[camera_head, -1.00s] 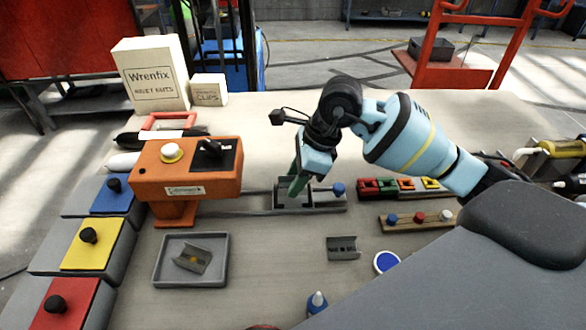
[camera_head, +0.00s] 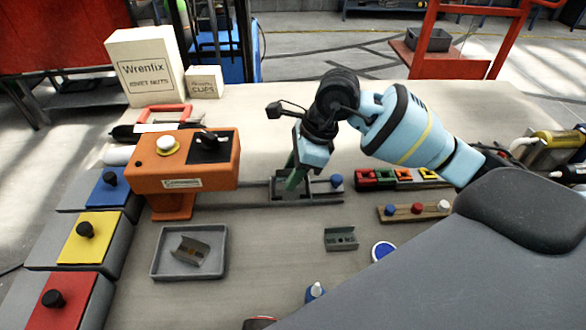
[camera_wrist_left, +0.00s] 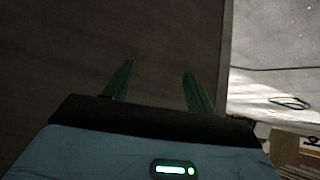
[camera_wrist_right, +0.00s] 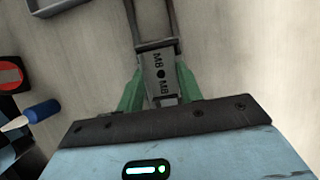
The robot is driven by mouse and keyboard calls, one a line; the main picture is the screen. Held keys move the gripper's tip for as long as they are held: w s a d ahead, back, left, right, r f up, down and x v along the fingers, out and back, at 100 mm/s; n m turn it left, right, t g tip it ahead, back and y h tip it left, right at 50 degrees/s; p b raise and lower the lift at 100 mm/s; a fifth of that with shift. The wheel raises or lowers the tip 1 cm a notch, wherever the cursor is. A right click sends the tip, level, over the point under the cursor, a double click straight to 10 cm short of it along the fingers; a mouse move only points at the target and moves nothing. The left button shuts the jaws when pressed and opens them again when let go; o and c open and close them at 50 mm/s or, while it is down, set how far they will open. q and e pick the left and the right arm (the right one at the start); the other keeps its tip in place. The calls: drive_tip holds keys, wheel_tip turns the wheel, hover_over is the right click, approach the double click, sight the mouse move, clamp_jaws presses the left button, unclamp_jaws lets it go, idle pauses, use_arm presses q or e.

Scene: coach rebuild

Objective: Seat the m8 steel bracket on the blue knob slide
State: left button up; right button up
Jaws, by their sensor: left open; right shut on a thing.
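My right gripper (camera_wrist_right: 158,95) is shut on the grey steel bracket (camera_wrist_right: 161,72), whose face reads "M8" in the right wrist view. In the head view my right gripper (camera_head: 295,182) points down at the carriage of the blue knob slide. The slide's blue knob (camera_head: 336,181) stands at the right end of its grey rails. In the right wrist view the rails (camera_wrist_right: 155,42) meet the far end of the bracket. I cannot tell whether the bracket rests fully on the slide. My left gripper (camera_wrist_left: 158,88) is open and empty, outside the head view.
An orange machine (camera_head: 187,170) stands left of the slide. A grey tray (camera_head: 159,270) with another bracket (camera_head: 190,250) lies in front; a loose bracket (camera_head: 340,239) lies nearer the middle. Coloured blocks (camera_head: 400,178) and a knob strip (camera_head: 414,212) are at the right.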

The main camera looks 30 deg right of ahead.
use_arm(q)
drive_tip(key=shift+s+f+b, duration=0.35)
drive_tip(key=shift+s+f, duration=0.05)
drive_tip(key=shift+f, duration=0.1)
use_arm(e)
drive_tip(key=shift+f, duration=0.85)
idle(1.5)
drive_tip(key=o, duration=1.5)
use_arm(q)
drive_tip(key=shift+r, duration=0.1)
use_arm(e)
drive_tip(key=shift+r, duration=0.1)
use_arm(q)
drive_tip(key=shift+t, duration=0.5)
drive_tip(key=shift+w+r+p, duration=0.65)
drive_tip(key=shift+w+r, duration=0.2)
drive_tip(key=shift+r, duration=0.2)
drive_tip(key=shift+w+r+p, duration=0.65)
drive_tip(key=shift+w+r, duration=0.2)
drive_tip(key=shift+r, duration=0.15)
use_arm(e)
drive_tip(key=shift+r, duration=2.9)
